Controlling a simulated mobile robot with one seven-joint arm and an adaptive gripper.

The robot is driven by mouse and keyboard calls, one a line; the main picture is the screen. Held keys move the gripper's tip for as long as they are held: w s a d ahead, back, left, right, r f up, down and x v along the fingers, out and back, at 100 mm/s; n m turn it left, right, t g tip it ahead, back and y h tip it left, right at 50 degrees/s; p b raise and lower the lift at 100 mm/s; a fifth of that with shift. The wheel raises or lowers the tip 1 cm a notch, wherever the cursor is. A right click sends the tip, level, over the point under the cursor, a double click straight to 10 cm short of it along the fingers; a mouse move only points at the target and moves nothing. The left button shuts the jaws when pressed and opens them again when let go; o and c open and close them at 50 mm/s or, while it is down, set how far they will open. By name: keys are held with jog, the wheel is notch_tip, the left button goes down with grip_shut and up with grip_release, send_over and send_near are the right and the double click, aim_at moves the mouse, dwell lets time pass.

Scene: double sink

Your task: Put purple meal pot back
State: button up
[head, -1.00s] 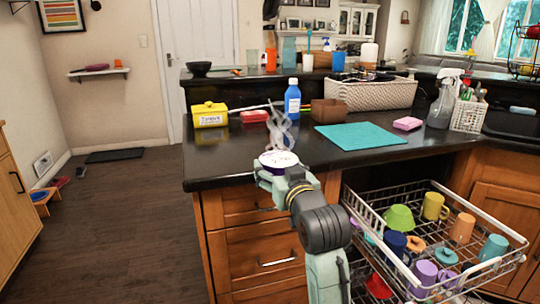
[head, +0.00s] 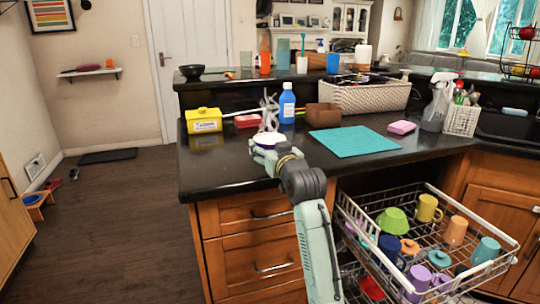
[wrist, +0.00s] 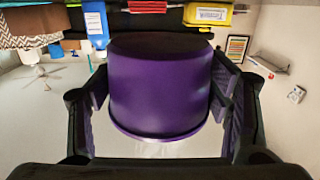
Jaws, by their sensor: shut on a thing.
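The purple meal pot (wrist: 160,92) fills the middle of the wrist view, between the two dark fingers of my gripper (wrist: 162,100). The fingers are shut on its sides.
A yellow box (head: 204,121), a blue bottle (head: 287,106), a brown box (head: 323,116) and a teal mat (head: 355,141) are on the counter. Bare counter lies left of my gripper. A pulled-out dish rack (head: 345,207) holds several cups at the lower right.

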jog(key=shift+f+p, duration=0.5)
jog(key=shift+f, duration=1.15)
jog(key=shift+f, duration=0.2)
jog(key=o, duration=1.6)
jog(key=shift+r, duration=0.2)
jog(key=b+v, duration=0.3)
jog(key=v, duration=0.9)
